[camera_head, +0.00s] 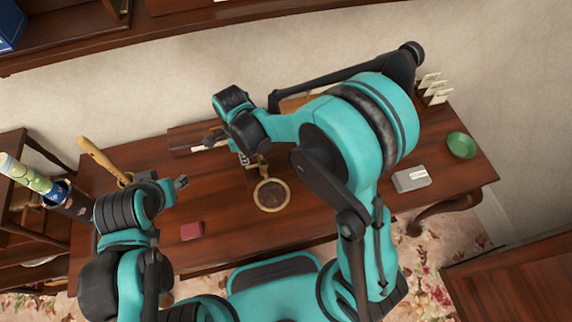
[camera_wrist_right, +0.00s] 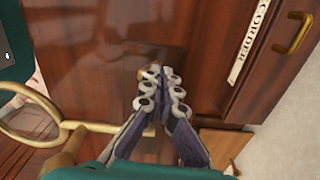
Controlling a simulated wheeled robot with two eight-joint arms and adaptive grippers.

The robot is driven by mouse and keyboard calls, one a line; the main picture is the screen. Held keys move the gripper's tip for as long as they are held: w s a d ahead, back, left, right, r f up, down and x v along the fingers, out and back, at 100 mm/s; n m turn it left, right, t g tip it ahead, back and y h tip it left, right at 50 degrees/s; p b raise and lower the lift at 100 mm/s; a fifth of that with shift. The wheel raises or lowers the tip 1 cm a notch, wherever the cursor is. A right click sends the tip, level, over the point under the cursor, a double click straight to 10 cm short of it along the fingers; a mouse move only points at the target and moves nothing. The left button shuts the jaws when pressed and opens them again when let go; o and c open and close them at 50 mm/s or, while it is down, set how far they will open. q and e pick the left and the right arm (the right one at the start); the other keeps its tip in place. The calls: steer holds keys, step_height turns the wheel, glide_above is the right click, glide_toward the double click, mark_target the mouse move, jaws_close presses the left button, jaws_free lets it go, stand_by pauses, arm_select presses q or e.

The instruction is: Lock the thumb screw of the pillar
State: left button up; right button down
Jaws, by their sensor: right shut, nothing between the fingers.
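A brass stand with a round ring (camera_head: 271,194) stands near the middle of the desk. In the right wrist view its ring (camera_wrist_right: 28,120) is at the left, with a brass rod (camera_wrist_right: 105,127) running right toward my fingers. A small copper-coloured knob (camera_wrist_right: 150,72), possibly the thumb screw, shows just beyond the fingertips; I cannot tell if they touch it. My right gripper (camera_head: 244,159) is shut and empty beside the stand; its fingers (camera_wrist_right: 159,92) meet in the wrist view. Much of the pillar is hidden. My left gripper (camera_head: 182,182) hangs over the desk's left part, its opening unclear.
A dark red block (camera_head: 191,231) lies at the desk's front left. A grey box (camera_head: 411,178) and a green bowl (camera_head: 461,145) are at the right. A wooden-handled tool (camera_head: 100,157) stands at the left. A wooden drawer unit (camera_wrist_right: 262,60) is close to my right fingers.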

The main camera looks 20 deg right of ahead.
step_height(320, 180, up, 7)
steer(key=p, duration=0.4)
steer(key=shift+f, duration=0.2)
step_height(320, 180, up, 12)
steer(key=s+d+f+n+t+b, duration=0.2)
steer(key=s+d+n, duration=0.3)
steer(key=d+n, duration=0.3)
steer(key=s+d+f+n+t+b, duration=0.3)
steer(key=s+d+n+t, duration=0.2)
steer(key=d+n, duration=0.4)
steer(key=shift+s+d+n, duration=0.2)
steer(key=shift+s+n, duration=0.25)
steer(key=shift+n, duration=0.55)
